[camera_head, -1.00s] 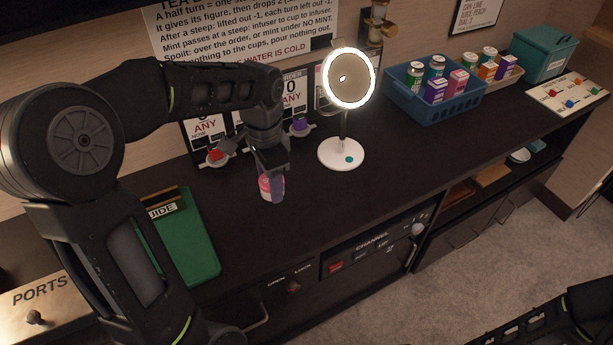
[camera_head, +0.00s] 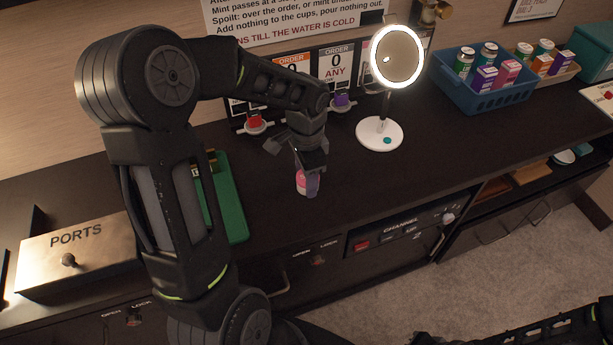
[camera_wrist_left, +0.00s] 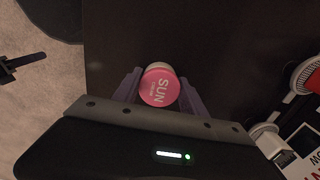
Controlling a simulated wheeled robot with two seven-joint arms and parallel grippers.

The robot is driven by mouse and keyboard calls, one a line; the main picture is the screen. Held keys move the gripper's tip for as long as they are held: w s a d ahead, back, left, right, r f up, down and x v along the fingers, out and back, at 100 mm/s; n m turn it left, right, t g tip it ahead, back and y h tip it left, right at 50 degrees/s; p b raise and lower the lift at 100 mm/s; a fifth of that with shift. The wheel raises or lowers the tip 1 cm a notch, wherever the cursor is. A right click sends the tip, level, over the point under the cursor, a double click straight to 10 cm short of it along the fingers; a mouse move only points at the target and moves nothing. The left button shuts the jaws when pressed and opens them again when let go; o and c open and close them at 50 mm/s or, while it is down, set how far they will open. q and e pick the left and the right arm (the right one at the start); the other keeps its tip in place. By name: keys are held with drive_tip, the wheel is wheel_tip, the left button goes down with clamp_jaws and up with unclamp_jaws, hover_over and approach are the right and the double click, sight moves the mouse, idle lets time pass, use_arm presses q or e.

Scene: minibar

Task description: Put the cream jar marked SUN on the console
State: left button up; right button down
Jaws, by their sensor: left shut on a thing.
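The cream jar marked SUN (camera_wrist_left: 160,86) has a pink lid with white lettering and stands between the fingers of my left gripper in the left wrist view. In the head view the jar (camera_head: 301,183) is a pink shape at the fingertips, low over or on the dark console (camera_head: 390,185); I cannot tell whether it touches. My left gripper (camera_head: 309,175) is shut on it, pointing down. The gripper also shows in the left wrist view (camera_wrist_left: 160,90). My right gripper is not clearly in view; only a dark part of my right arm shows at the lower right.
A lit round mirror (camera_head: 380,135) on a white base stands to the right of the jar. A blue basket (camera_head: 482,97) of bottles and boxes stands farther right. A green board (camera_head: 228,205) and PORTS box (camera_head: 80,250) lie left.

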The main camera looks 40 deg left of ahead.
use_arm(q)
drive_tip(key=shift+f, duration=0.1)
drive_tip(key=o, duration=1.4)
drive_tip(key=shift+r, duration=0.2)
wheel_tip(320, 180, up, 12)
idle(0.4)
